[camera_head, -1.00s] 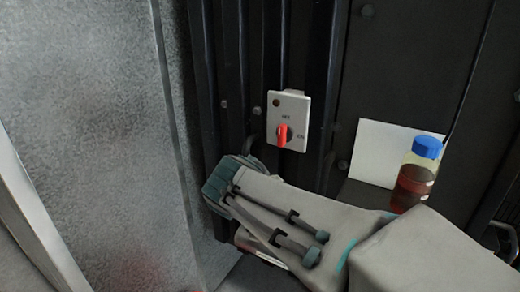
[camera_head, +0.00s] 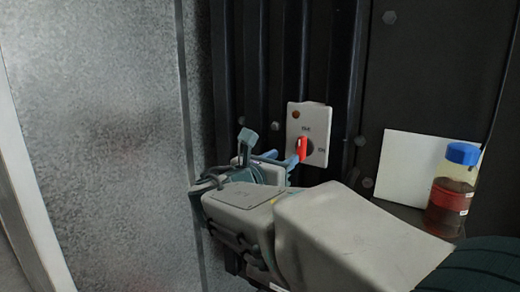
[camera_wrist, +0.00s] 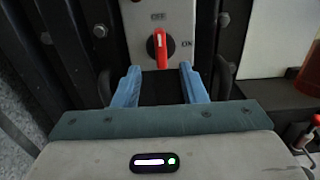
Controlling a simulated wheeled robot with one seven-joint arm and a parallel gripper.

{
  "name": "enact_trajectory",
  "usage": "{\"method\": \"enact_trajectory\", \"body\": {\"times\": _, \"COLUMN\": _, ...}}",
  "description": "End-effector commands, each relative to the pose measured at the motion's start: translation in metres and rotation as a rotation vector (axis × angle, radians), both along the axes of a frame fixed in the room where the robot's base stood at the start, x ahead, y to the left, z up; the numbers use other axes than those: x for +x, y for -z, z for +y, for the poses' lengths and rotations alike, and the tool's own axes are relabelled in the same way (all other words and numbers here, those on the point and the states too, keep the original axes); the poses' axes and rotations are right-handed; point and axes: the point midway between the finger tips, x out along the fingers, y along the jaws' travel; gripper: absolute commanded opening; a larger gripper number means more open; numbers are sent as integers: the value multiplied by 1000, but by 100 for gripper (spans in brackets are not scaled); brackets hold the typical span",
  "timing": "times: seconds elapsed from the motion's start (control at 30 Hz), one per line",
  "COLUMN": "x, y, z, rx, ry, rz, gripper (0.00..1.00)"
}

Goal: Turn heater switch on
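The heater switch is a light grey plate (camera_head: 318,126) on the dark ribbed wall, with a red knob (camera_head: 301,149) and a small brownish lamp (camera_head: 296,114). In the wrist view the red knob (camera_wrist: 161,47) stands nearly upright, its top toward the OFF label, with ON to its right. My gripper (camera_wrist: 159,67) is open, its two blue fingers apart on either side of the knob's lower end and apparently just short of it. Nothing is held. In the head view my gripper (camera_head: 280,159) is just left of the knob; contact cannot be told.
A bottle of red-brown liquid with a blue cap (camera_head: 451,192) stands at the right beside a white sheet (camera_head: 410,165). A grey mottled panel (camera_head: 100,130) fills the left. Dark ribs (camera_head: 268,70) and bolts flank the switch.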

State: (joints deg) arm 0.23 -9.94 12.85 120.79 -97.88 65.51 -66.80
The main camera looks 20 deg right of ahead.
Motion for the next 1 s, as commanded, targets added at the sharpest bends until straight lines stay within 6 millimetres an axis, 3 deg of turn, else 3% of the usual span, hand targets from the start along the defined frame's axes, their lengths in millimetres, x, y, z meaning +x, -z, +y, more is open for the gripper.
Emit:
{"method": "enact_trajectory", "body": {"times": 0.2, "x": 29, "y": 1, "z": -39, "rx": 2, "ry": 4, "rz": 2, "gripper": 38}}
{"method": "enact_trajectory", "body": {"times": 0.4, "x": 48, "y": 0, "z": -62, "rx": 2, "ry": 2, "rz": 1, "gripper": 38}}
{"method": "enact_trajectory", "body": {"times": 0.87, "x": 56, "y": 0, "z": -73, "rx": 2, "ry": 1, "rz": -1, "gripper": 38}}
{"method": "enact_trajectory", "body": {"times": 1.0, "x": 56, "y": 0, "z": -73, "rx": 2, "ry": 1, "rz": -1, "gripper": 2}}
